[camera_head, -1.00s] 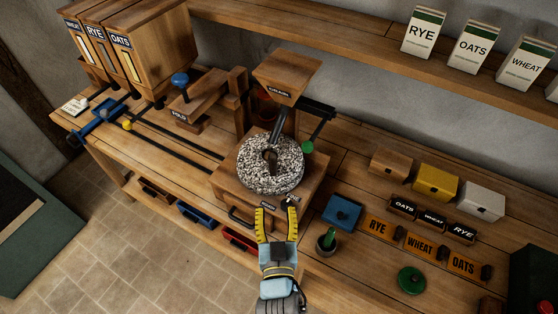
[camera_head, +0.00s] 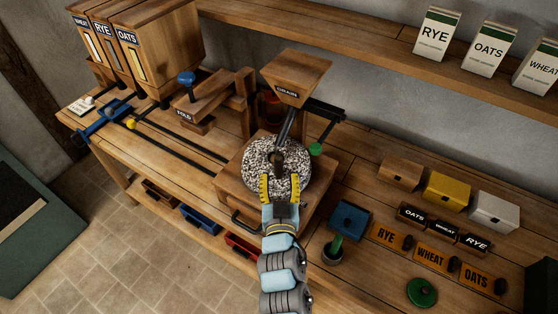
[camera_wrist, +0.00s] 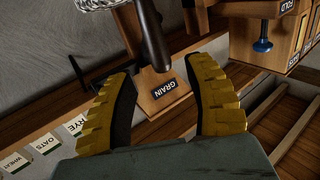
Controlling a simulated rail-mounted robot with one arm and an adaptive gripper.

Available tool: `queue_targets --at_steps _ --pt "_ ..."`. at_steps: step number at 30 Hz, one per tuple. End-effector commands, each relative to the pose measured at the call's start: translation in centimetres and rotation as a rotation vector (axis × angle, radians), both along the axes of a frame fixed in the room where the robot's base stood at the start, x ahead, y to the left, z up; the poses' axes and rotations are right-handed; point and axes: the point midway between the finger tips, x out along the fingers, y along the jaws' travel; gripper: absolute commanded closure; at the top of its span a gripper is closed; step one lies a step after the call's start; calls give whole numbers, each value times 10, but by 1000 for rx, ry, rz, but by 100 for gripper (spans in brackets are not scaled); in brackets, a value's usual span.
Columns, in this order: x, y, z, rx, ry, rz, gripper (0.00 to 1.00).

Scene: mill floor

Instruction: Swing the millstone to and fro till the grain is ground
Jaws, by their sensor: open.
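The round speckled millstone (camera_head: 258,155) lies on the wooden mill block (camera_head: 232,180), with a dark upright piece (camera_head: 277,157) at its middle. In the wrist view, a dark round-ended rod (camera_wrist: 153,42) shows beyond and between the open fingers (camera_wrist: 165,95), apparently not held. The stone's edge (camera_wrist: 100,3) shows at the top. No grain is visible.
A green-knobbed lever (camera_head: 316,149) stands right of the stone. Labelled bins (camera_head: 150,55) and a FOLD press (camera_head: 200,103) stand left. Name plates (camera_head: 432,255) lie right.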

Motion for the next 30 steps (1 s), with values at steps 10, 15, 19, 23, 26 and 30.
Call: queue_targets --at_steps 10,15,19,23,26,30 --pt "42 1 -1 0 3 -1 47" --pt "54 1 0 0 1 0 47" --pt "58 1 0 0 0 0 47" --pt "59 1 0 0 0 0 47" --pt "59 1 0 0 0 0 47" --pt "59 1 -1 0 1 0 64"
